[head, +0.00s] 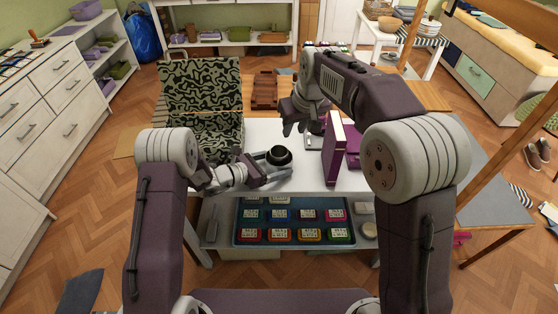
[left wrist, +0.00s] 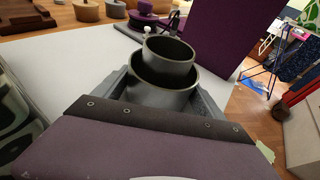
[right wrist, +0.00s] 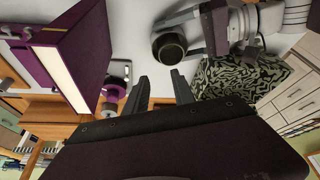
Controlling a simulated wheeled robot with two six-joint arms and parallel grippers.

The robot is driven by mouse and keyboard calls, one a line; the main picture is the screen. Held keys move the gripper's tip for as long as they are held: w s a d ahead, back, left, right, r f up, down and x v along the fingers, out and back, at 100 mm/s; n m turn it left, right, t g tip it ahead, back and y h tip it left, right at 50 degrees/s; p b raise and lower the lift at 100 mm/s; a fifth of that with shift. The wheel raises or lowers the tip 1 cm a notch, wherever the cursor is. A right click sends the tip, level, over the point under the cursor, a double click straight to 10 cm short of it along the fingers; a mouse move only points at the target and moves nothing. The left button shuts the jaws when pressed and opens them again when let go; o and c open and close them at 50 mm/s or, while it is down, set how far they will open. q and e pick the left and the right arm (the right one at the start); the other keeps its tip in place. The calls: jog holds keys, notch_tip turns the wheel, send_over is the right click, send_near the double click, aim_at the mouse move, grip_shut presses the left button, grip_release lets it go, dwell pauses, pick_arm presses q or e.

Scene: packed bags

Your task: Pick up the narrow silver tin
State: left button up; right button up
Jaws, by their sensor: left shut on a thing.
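A narrow grey metal tin (left wrist: 168,50) stands up out of a wider grey tin (left wrist: 162,97) in the left wrist view. Both are round and open at the top. In the head view they show as one dark round shape (head: 278,157) on the white table. My left gripper (head: 262,172) has its fingers on both sides of the wider tin and is shut on it. The narrow tin's lower part is hidden inside the wider one. My right gripper (right wrist: 160,88) is open and empty, above the table behind the tins.
A tall purple box (head: 333,150) stands upright right of the tins, with another purple object (head: 353,145) behind it. A green-and-black patterned case (head: 200,85) stands open at the left. Coloured boxes (head: 280,235) fill a tray under the table.

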send_over(279, 159)
jog(key=w+d, duration=0.2)
jog(key=d, duration=0.1)
notch_tip(279, 159, down, 6)
jog(key=x, duration=0.5)
jog(key=shift+s+d+f, duration=0.1)
jog(key=shift+s+f, duration=0.2)
jog(key=shift+f, duration=0.1)
grip_shut()
dwell(0.7)
